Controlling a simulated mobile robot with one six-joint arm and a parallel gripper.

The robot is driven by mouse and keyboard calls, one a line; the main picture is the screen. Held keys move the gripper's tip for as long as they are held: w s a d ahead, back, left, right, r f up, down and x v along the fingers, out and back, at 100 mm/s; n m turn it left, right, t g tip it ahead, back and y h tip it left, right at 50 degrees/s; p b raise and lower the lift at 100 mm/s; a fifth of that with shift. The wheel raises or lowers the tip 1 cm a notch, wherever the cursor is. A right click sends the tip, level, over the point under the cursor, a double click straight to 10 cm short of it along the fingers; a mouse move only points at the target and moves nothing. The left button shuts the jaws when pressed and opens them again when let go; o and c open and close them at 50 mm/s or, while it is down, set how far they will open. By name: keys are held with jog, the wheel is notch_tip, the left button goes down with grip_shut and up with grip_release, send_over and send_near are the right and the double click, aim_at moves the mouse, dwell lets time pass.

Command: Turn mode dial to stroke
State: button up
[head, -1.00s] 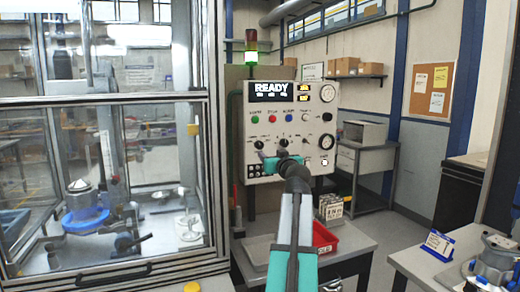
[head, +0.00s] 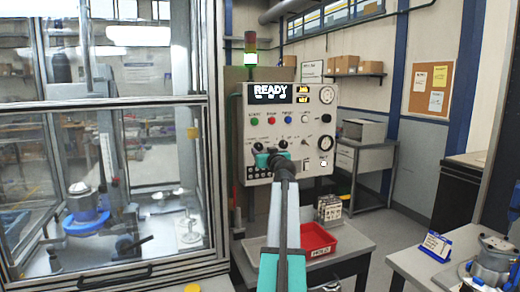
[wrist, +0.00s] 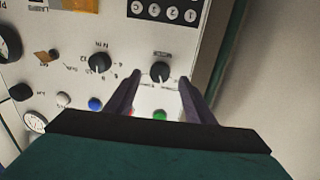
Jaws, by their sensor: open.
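The control panel (head: 320,95) stands in the middle of the head view, its display reading READY. In the wrist view the panel is upside down. A black dial with a pointer (wrist: 160,72) sits between the tips of my gripper (wrist: 160,78), which is open with one finger on each side of it. I see a gap on both sides; I cannot tell how far the tips are from the panel face. A second black dial (wrist: 99,63) lies to the left, outside the fingers. The lettering around both dials is too blurred to read. In the head view my gripper (head: 263,158) covers part of the panel's lower left.
A green button (wrist: 160,115) and a blue button (wrist: 95,104) are close to the fingers. A glazed enclosure (head: 105,103) stands left of the panel. A red tray (head: 318,240) lies on the bench below.

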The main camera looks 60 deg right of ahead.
aim_at(259, 148)
jog(key=shift+p+x, duration=0.45)
jog(key=shift+x, duration=1.6)
jog(key=c, duration=1.1)
